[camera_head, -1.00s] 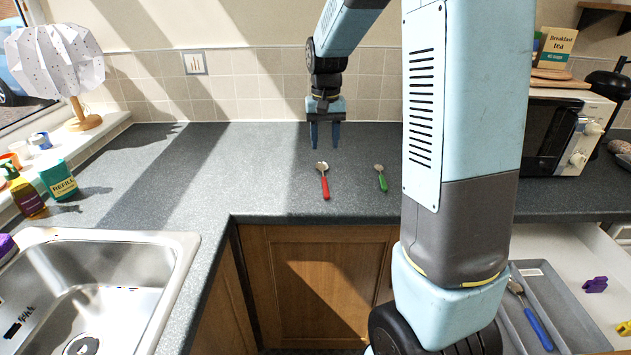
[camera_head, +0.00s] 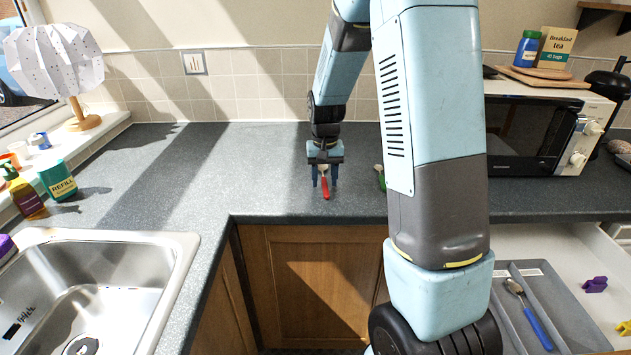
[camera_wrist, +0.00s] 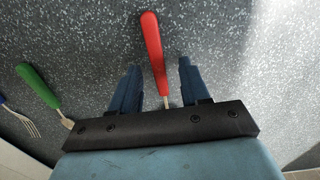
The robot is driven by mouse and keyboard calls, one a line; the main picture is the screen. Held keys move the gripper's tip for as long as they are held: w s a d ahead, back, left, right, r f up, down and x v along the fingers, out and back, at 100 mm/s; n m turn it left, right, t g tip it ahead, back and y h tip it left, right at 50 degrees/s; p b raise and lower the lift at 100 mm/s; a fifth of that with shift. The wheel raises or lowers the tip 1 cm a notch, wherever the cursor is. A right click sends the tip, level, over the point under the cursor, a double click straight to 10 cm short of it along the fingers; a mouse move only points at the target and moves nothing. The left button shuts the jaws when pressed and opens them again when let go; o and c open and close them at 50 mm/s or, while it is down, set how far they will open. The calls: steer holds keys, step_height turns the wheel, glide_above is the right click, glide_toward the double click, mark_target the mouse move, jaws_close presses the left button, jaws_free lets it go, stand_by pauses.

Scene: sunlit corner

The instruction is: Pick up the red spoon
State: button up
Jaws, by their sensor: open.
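The red spoon (camera_head: 325,188) lies on the grey worktop near its front edge, handle toward the edge. My gripper (camera_head: 325,184) is open and low over it, with one finger on each side of the spoon. In the wrist view the red handle (camera_wrist: 152,52) runs between the two blue fingers of my gripper (camera_wrist: 157,85), apart from both. The spoon's bowl is hidden behind the gripper body there.
A green-handled utensil (camera_wrist: 38,86) lies to the left in the wrist view, with a blue-handled fork (camera_wrist: 22,119) beyond it. A sink (camera_head: 100,240) is at left, a microwave (camera_head: 540,130) at right. An open drawer with a grey tray (camera_head: 560,295) holds a blue-handled spoon (camera_head: 530,315).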

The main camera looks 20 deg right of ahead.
steer(key=shift+f, duration=0.25)
steer(key=shift+c, duration=0.3)
jaws_close()
